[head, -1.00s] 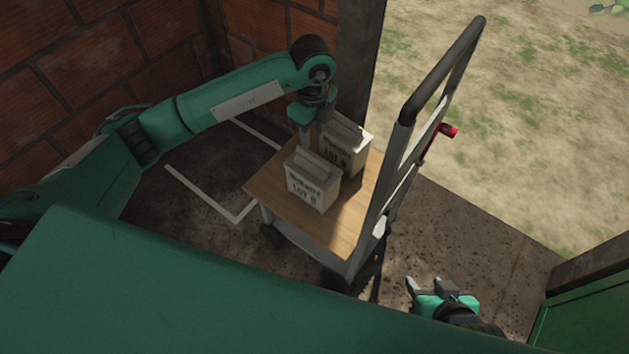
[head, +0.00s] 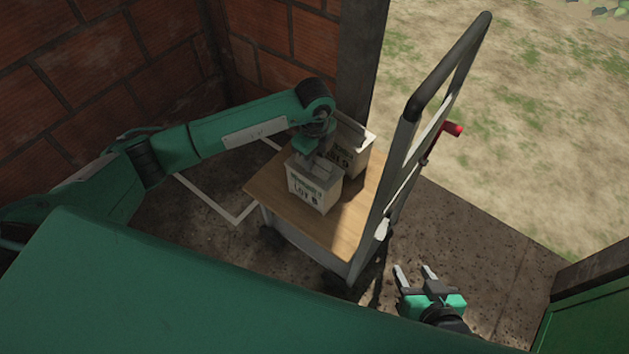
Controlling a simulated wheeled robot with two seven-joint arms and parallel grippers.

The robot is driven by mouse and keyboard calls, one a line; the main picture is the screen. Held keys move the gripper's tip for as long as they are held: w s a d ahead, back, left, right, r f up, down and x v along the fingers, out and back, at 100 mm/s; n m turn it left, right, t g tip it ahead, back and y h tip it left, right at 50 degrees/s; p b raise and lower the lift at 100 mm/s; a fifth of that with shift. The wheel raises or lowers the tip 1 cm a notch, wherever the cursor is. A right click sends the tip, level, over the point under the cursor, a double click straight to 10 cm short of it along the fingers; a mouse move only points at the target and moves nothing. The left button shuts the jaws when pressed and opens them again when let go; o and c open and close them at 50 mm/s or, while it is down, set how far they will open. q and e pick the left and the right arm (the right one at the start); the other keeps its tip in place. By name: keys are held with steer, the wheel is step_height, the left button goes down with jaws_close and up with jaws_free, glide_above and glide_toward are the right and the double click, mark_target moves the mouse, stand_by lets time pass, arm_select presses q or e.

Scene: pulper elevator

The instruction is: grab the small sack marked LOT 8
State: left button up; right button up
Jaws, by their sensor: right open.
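Two small pale sacks stand upright on a cart with a wooden deck. The front sack (head: 313,191) carries dark print that looks like LOT 8, though the digit is blurry. The rear sack (head: 361,160) is partly hidden behind my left gripper, and its number cannot be read for sure. My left gripper (head: 313,160) points down at the top of the front sack. Its fingertips are hard to make out there, so I cannot tell whether they hold the sack. My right gripper (head: 415,273) is open and empty, low at the right of the cart.
The cart's wooden deck (head: 282,206) has bare room in front of the sacks. Its tall handle frame (head: 410,128) rises on the right, with a red-tipped part (head: 453,128) on it. Brick walls (head: 120,52) close off the left and back; open ground lies right.

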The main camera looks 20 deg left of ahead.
arm_select(q)
steer(key=shift+c, duration=0.2)
jaws_close()
steer(key=shift+s+f, duration=0.15)
stand_by(1.0)
